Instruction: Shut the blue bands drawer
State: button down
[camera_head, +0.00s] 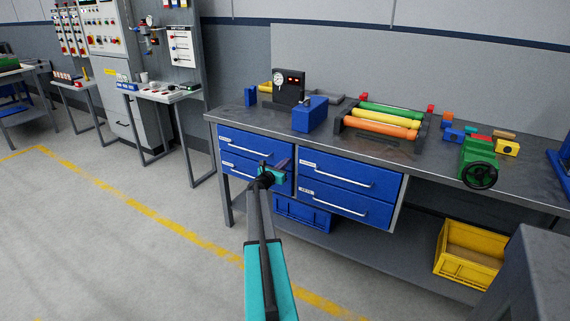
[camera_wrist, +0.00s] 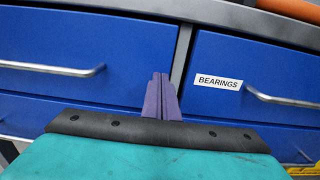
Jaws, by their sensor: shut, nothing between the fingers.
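Four blue drawers with silver bar handles sit under the grey workbench in two columns: upper left (camera_head: 235,137), lower left (camera_head: 240,165), upper right (camera_head: 335,166) and lower right (camera_head: 325,199). I cannot read which label says bands. The wrist view shows a drawer labelled BEARINGS (camera_wrist: 270,75) on the right and another blue drawer (camera_wrist: 110,42) on the left. My gripper (camera_head: 284,164) is in front of the divider between the columns. Its purple fingers (camera_wrist: 162,98) are shut and empty; contact cannot be told.
The workbench (camera_head: 235,115) carries a gauge block (camera_head: 288,86), coloured rollers (camera_head: 382,120) and a green vise (camera_head: 478,160). A blue crate (camera_head: 303,216) and a yellow crate (camera_head: 470,252) sit on the lower shelf. The floor (camera_head: 130,240) at left is clear.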

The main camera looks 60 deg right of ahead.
jog(key=a+b, duration=0.1)
jog(key=a, duration=1.3)
jog(key=shift+b, duration=0.35)
jog(key=shift+w, duration=0.1)
